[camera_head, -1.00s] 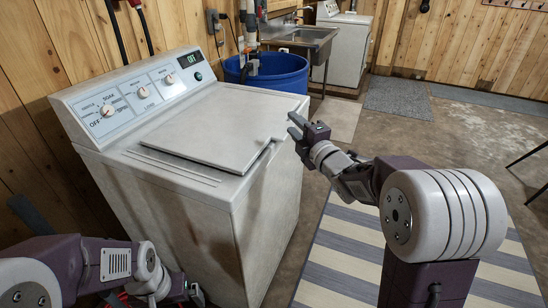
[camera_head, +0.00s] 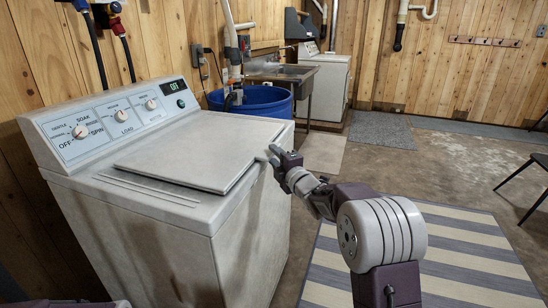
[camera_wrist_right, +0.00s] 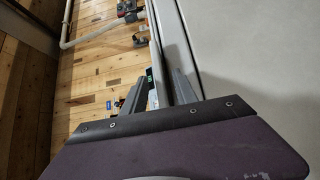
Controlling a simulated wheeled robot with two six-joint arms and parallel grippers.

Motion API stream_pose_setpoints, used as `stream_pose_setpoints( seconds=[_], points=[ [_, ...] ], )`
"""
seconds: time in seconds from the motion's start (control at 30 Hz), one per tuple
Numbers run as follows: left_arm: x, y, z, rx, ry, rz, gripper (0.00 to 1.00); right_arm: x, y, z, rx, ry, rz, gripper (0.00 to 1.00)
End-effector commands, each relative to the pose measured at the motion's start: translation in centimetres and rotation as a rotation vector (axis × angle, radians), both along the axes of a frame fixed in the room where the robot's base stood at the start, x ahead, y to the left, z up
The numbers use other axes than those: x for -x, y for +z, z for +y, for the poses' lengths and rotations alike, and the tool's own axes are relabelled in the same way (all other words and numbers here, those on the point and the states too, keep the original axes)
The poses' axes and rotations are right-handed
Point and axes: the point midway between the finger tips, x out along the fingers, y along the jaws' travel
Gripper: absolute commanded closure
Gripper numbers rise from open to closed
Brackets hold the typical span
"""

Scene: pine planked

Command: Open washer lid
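The white washer (camera_head: 140,225) stands at the left in the head view. Its flat lid (camera_head: 190,153) lies down over the top, with a thin dark gap along its front right edge. My right gripper (camera_head: 274,154) is at the lid's right edge, over the washer's right rim. In the right wrist view its two fingers (camera_wrist_right: 158,88) are apart, with a pale edge strip running between them. I cannot tell whether they touch the lid. My left gripper is out of view.
The washer's control panel (camera_head: 115,118) with knobs rises behind the lid. A blue tub (camera_head: 252,101) stands behind the washer, near a metal sink (camera_head: 285,72). A striped rug (camera_head: 430,255) and open concrete floor lie to the right.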

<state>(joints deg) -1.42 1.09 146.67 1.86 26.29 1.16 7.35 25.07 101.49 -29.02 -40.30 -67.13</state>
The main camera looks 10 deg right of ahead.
Motion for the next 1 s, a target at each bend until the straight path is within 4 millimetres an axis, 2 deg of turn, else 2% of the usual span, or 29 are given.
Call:
stream_pose_setpoints(
  seconds=[0.1, 0.3, 0.33, 0.43, 0.47, 1.0],
  points=[
    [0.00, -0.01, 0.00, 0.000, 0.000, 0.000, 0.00, -0.68, 0.01, 0.18, -0.001, 0.001, -0.001, 0.65],
    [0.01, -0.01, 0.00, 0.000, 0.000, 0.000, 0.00, -0.74, 0.01, 0.18, -0.001, 0.000, 0.000, 0.65],
    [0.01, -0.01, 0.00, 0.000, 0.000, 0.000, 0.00, -0.73, 0.01, 0.17, -0.001, 0.000, 0.000, 0.68],
    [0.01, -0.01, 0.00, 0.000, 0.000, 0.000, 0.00, -0.72, 0.01, 0.17, -0.001, 0.000, 0.000, 0.96],
    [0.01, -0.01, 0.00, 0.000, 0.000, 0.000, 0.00, -0.72, 0.01, 0.17, -0.001, 0.000, 0.000, 1.00],
    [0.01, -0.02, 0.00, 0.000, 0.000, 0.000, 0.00, -0.70, -0.03, 0.17, -0.001, 0.000, 0.001, 1.00]
  ],
)
